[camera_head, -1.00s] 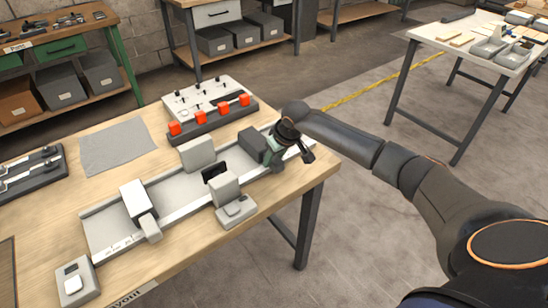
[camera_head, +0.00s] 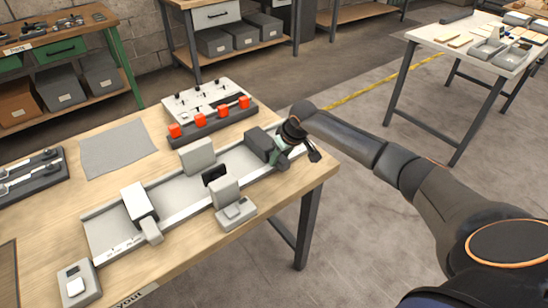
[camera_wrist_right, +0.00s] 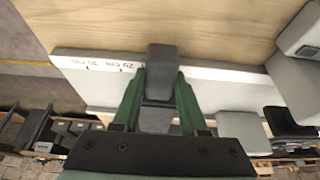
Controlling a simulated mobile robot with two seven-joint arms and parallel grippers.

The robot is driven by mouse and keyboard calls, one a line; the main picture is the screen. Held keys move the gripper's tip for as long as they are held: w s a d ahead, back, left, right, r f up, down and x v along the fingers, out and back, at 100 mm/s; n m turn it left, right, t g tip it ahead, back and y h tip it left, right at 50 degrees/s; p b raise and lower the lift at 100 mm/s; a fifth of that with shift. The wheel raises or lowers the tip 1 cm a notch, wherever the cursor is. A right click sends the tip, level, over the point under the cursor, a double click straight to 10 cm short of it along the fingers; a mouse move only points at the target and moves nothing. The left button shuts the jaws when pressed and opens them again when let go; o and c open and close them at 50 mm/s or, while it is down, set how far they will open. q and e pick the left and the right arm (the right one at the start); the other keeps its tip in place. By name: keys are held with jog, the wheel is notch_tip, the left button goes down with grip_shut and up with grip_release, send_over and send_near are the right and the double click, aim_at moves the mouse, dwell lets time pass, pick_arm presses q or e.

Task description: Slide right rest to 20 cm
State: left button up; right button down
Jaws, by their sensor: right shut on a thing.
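The right rest is a dark grey block (camera_head: 259,145) on the right part of a pale rail (camera_head: 180,205) on the wooden bench. My right gripper (camera_head: 280,156) is at its near side. In the right wrist view its green fingers (camera_wrist_right: 160,86) are shut on the rest's grey tab (camera_wrist_right: 162,58). Printed marks (camera_wrist_right: 104,65) run along the rail's edge, just left of the tab there; one seems to read 20 cm, small and upside down. The left rest, a whitish block (camera_head: 137,199), sits toward the rail's left end. My left gripper is not in view.
Light grey blocks (camera_head: 197,155) (camera_head: 226,191) stand on both sides of the rail's middle, with a black piece (camera_head: 215,173) between. A rack with orange-red knobs (camera_head: 200,119) is behind the rail. A grey mat (camera_head: 117,147) lies left of it. The bench's right edge is close to my gripper.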

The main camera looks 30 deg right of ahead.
jog(key=shift+d, duration=0.4)
jog(key=shift+c, duration=2.2)
grip_release()
jog(key=v, duration=1.2)
jog(key=shift+r+p, duration=0.3)
jog(key=shift+a, duration=0.1)
